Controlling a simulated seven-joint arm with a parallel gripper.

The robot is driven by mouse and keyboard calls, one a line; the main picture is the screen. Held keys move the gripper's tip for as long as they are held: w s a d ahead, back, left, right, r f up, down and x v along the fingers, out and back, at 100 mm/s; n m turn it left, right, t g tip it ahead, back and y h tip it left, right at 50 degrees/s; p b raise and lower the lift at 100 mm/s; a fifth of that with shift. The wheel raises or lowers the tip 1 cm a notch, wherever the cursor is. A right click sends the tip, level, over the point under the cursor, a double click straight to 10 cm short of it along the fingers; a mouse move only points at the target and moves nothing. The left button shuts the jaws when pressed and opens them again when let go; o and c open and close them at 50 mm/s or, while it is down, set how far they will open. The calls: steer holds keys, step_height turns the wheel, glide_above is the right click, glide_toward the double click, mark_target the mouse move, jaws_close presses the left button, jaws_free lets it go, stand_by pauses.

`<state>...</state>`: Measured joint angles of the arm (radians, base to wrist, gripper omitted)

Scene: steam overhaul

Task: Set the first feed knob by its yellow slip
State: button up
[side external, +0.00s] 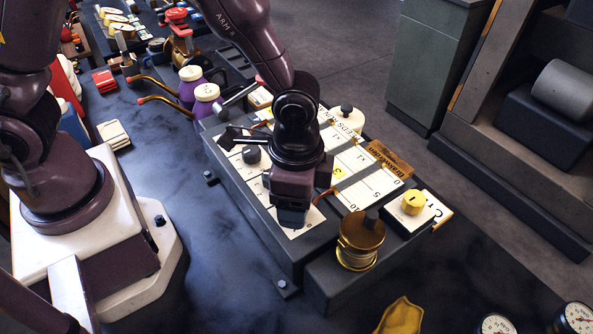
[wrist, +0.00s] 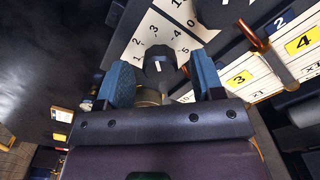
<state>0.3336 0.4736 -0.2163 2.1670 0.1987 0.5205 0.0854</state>
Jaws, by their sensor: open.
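In the wrist view a dark round knob (wrist: 158,72) with a white pointer mark sits between the two blue fingers of my gripper (wrist: 160,82). The gripper is open, with a gap showing on each side of the knob. A white dial scale with numbers (wrist: 140,45) lies beside it. A yellow slip marked 3 (wrist: 240,78) and a yellow slip marked 4 (wrist: 302,41) lie to the right. In the side view my gripper (side external: 291,218) points down over the control box (side external: 255,215) and hides the knob beneath it. I cannot tell which slip belongs to this knob.
A second dark knob (side external: 251,155) stands on the same panel. A brass spool (side external: 360,240) and a yellow knob (side external: 412,203) stand at the box's near right. Purple bottles (side external: 205,102) stand behind it. Open bench lies left of the box.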

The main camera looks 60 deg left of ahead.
step_height(320, 180, up, 12)
steer(key=shift+r, duration=0.15)
stand_by(0.4)
steer(key=s+a+r+n+t, duration=0.2)
steer(key=s+a+r+n, duration=0.2)
steer(key=a, duration=0.4)
steer(key=s+a+r+n+t, duration=0.3)
steer(key=s+a+r+n, duration=0.2)
steer(key=a, duration=0.3)
steer(key=shift+a+r+t, duration=0.25)
steer(key=shift+r+t, duration=0.05)
steer(key=shift+r, duration=0.25)
stand_by(0.6)
